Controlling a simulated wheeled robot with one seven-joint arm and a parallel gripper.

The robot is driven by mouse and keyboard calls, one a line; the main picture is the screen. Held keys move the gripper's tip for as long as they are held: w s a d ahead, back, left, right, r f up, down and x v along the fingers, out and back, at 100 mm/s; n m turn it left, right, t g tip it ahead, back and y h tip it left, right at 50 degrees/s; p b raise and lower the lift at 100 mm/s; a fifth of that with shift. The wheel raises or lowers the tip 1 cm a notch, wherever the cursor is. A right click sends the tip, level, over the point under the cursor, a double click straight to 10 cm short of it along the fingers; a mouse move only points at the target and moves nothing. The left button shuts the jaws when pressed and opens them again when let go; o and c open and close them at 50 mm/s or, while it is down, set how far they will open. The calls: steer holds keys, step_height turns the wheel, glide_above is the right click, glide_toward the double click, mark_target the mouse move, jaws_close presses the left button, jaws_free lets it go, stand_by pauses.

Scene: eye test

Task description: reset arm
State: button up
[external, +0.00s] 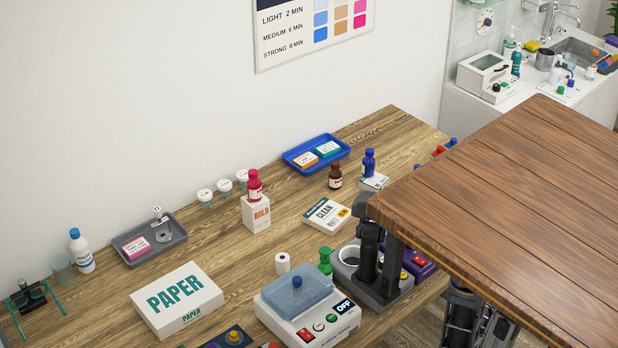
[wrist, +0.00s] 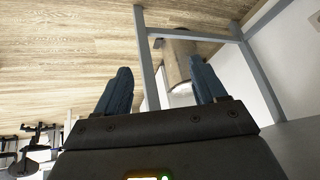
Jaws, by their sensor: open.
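My gripper (wrist: 162,88) shows in the wrist view with its two dark blue-grey fingers spread apart and nothing between them that it holds. Beyond the fingers are a pale wood-plank surface (wrist: 70,60) and grey metal bars (wrist: 148,60). In the external view, dark machinery (external: 470,318), which may be part of my arm, shows below the edge of the brown tabletop. My gripper cannot be made out in that view.
A brown plank tabletop (external: 510,210) fills the right of the external view. Behind it, a long workbench (external: 385,130) holds a PAPER box (external: 178,305), a blue tray (external: 330,143) and bottles. A brownish cylinder (wrist: 180,62) stands behind the bars in the wrist view.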

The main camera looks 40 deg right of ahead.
steer(key=a+r+n+t+p, duration=0.1)
steer(key=a+r, duration=0.2)
steer(key=a, duration=0.4)
steer(key=a+r+n+t+y, duration=0.1)
steer(key=a+r, duration=0.1)
steer(key=a, duration=0.5)
steer(key=a+r+n+t+p, duration=0.1)
steer(key=a+r+n, duration=0.15)
steer(key=a, duration=0.45)
steer(key=s+a+r+n+t+y+p, duration=0.1)
steer(key=s+a+r+t+y+p, duration=0.2)
steer(key=a+r, duration=1.3)
steer(key=w+r+n+t+b, duration=0.1)
steer(key=r+n+t, duration=0.1)
steer(key=r, duration=0.2)
steer(key=w+r+n+t+b, duration=0.1)
steer(key=r+n+b, duration=0.1)
steer(key=r+n, duration=0.1)
steer(key=w+r+n+t+y+b, duration=0.1)
steer(key=w+r+n+t, duration=0.1)
steer(key=r, duration=0.2)
steer(key=shift+r+n+t, duration=0.3)
steer(key=shift+n, duration=0.05)
steer(key=shift+c, duration=1.2)
